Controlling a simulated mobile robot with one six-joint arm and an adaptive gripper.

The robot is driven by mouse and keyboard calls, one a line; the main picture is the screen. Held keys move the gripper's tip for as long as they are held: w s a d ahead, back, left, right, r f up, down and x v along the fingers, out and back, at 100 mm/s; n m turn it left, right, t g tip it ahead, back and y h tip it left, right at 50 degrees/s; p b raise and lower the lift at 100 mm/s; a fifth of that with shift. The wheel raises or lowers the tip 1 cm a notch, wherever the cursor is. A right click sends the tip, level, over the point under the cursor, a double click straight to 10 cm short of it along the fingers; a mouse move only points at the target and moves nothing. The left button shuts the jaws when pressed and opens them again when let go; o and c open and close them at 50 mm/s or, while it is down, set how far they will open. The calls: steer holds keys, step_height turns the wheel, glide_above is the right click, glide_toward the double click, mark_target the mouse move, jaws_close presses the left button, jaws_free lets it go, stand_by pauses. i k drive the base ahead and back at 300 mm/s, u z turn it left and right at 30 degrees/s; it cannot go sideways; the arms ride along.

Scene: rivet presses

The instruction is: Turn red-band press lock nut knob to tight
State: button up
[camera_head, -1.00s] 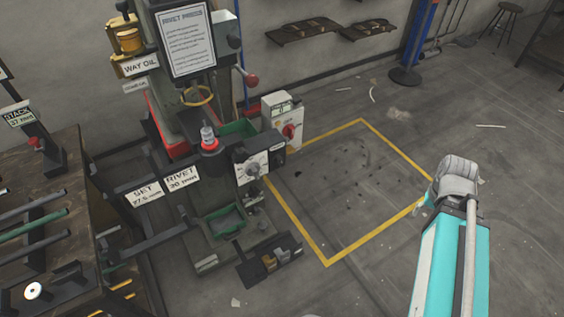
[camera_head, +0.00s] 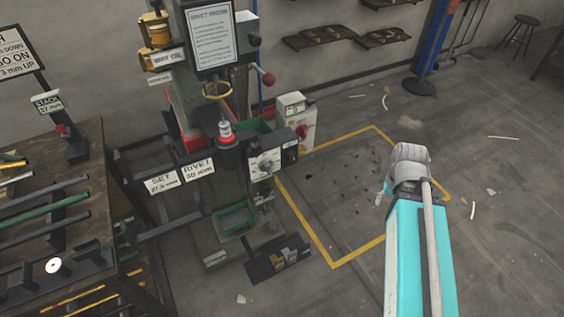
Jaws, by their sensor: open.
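The rivet press (camera_head: 205,120) stands left of centre, with a printed sheet (camera_head: 213,35) on its front. A red band (camera_head: 226,138) rings the silver-topped tool part below the sheet. A grey box with a dial knob (camera_head: 265,165) sits to its right, and a red knob (camera_head: 302,132) is on the white box behind. I cannot tell which part is the lock nut knob or its setting. My teal arm link and grey joint are at the right, apart from the press.
A rack table (camera_head: 85,150) with several rods stands at the left. A blue post (camera_head: 430,45) and a stool (camera_head: 524,25) stand behind.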

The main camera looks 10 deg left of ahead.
mark_target(291, 156)
steer(key=u, duration=0.35)
steer(key=k, duration=1.5)
steer(key=z, duration=0.6)
steer(key=i, duration=0.5)
